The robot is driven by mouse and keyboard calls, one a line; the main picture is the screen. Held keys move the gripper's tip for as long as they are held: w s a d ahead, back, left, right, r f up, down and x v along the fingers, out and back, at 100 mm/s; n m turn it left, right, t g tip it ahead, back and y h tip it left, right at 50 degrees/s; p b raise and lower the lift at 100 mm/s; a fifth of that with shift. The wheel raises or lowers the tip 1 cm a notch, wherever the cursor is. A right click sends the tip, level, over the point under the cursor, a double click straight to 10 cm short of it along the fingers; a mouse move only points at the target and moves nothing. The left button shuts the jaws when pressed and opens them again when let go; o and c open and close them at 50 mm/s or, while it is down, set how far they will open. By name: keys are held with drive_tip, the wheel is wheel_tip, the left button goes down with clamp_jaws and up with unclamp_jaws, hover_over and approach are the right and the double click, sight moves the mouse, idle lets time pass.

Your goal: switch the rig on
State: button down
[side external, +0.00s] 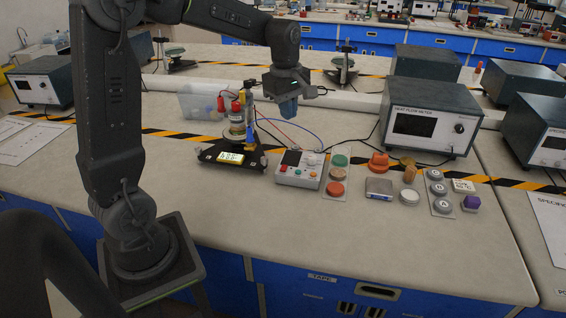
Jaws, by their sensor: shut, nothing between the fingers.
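The rig stands on the bench at mid-picture.
A plate with green, tan and orange round pieces (336,189) lies right of the box. Further right are an orange piece (378,162), a small scale (378,187), grey knobs (441,205) and a purple block (471,203). A flow meter (432,115) stands behind. The front bench is clear.

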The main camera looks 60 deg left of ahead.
sight(282, 170)
drive_tip(key=w+a+f+n+g+h, duration=0.1)
drive_tip(key=w+a+f+n, duration=0.3)
drive_tip(key=a+f+n, duration=0.3)
drive_tip(key=shift+a+f+n+g, duration=0.25)
drive_tip(key=shift+a+n+g, duration=0.15)
drive_tip(key=shift+a, duration=0.3)
drive_tip(key=f, duration=0.9)
drive_tip(key=s+d+f, duration=0.1)
drive_tip(key=f, duration=0.4)
drive_tip(key=shift+d, duration=0.1)
drive_tip(key=shift+s+d+f, duration=0.15)
drive_tip(key=shift+s+f, duration=0.05)
drive_tip(key=shift+f, duration=0.15)
